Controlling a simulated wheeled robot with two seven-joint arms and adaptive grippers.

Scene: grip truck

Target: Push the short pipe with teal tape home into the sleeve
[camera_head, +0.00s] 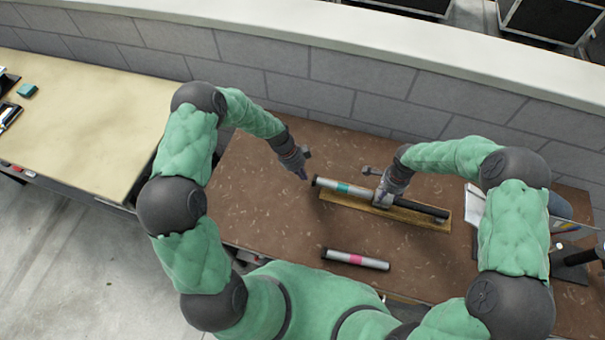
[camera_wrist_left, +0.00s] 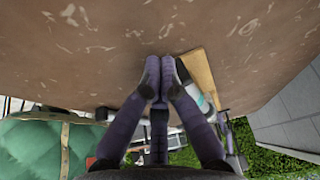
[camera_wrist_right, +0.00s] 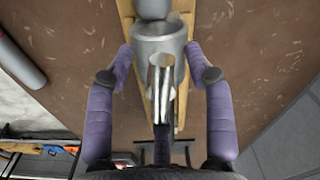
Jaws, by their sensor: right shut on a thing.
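The short pipe with teal tape (camera_head: 328,185) lies along a wooden board (camera_head: 432,222), its dark-capped end at the left. Its right end meets the metal sleeve (camera_wrist_right: 158,45) near my right gripper; how deep it sits is hidden in the head view. My right gripper (camera_head: 382,200) is shut on the sleeve, one finger on each side in the right wrist view (camera_wrist_right: 160,65). My left gripper (camera_head: 303,176) is shut and empty, just beyond the pipe's left end. In the left wrist view its fingertips (camera_wrist_left: 160,75) are together beside the dark pipe end (camera_wrist_left: 183,72).
A black pipe (camera_head: 420,207) extends right along the board. A grey pipe with pink tape (camera_head: 355,259) lies on the brown tabletop (camera_head: 270,215) nearer me. A low block wall (camera_head: 300,90) runs behind. A white panel (camera_head: 473,208) stands right.

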